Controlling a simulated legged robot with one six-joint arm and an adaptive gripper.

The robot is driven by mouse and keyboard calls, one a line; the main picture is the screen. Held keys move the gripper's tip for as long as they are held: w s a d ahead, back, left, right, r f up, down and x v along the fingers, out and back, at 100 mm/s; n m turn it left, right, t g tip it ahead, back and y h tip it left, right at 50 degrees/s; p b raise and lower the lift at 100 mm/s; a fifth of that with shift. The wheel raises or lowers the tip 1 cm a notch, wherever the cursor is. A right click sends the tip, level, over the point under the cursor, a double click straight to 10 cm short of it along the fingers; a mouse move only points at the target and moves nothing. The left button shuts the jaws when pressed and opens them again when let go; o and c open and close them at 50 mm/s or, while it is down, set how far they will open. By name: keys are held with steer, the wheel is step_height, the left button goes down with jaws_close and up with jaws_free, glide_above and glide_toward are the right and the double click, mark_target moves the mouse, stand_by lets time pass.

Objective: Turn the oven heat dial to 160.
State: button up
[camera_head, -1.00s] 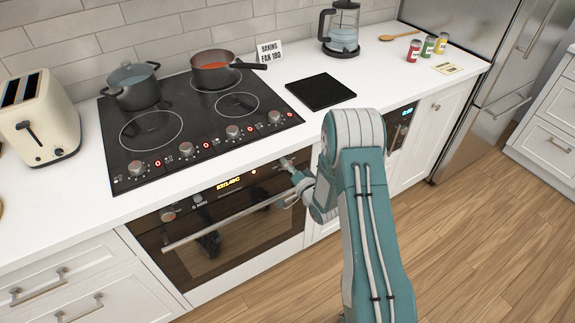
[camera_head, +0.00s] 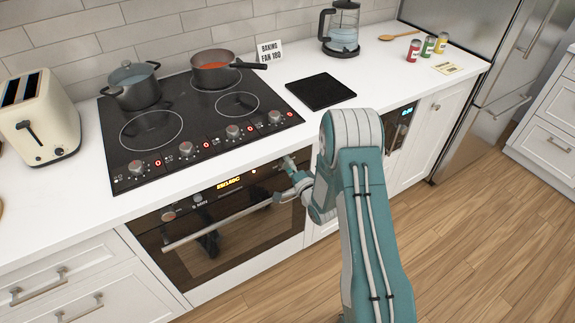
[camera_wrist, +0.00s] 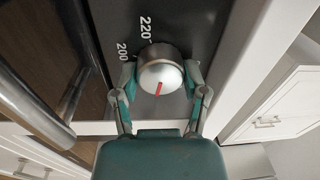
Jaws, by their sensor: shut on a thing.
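The oven heat dial (camera_wrist: 160,72) is a round silver knob on the dark oven panel, in the middle of the wrist view. Its red pointer line points down in that view, towards my gripper's palm. The printed marks 200 and 220 show above and left of it; other marks are hidden. My gripper (camera_wrist: 160,80) is shut on the dial, one finger on each side. In the head view my gripper (camera_head: 287,166) is at the right end of the oven panel, and the dial is mostly hidden there. The oven display (camera_head: 229,183) is lit, its text too small to read.
The oven handle (camera_head: 215,230) runs just below my gripper. Another oven knob (camera_head: 168,215) is at the panel's left end. A sign (camera_head: 269,51) reading "BAKING FAN 160" stands behind the hob (camera_head: 180,85). Two pots stand on the hob.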

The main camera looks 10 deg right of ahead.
steer(key=shift+d+f, duration=0.1)
steer(key=shift+f, duration=0.1)
steer(key=o, duration=1.1)
steer(key=shift+o, duration=0.2)
steer(key=shift+r, duration=0.1)
steer(key=v, duration=1.2)
steer(key=shift+w, duration=0.15)
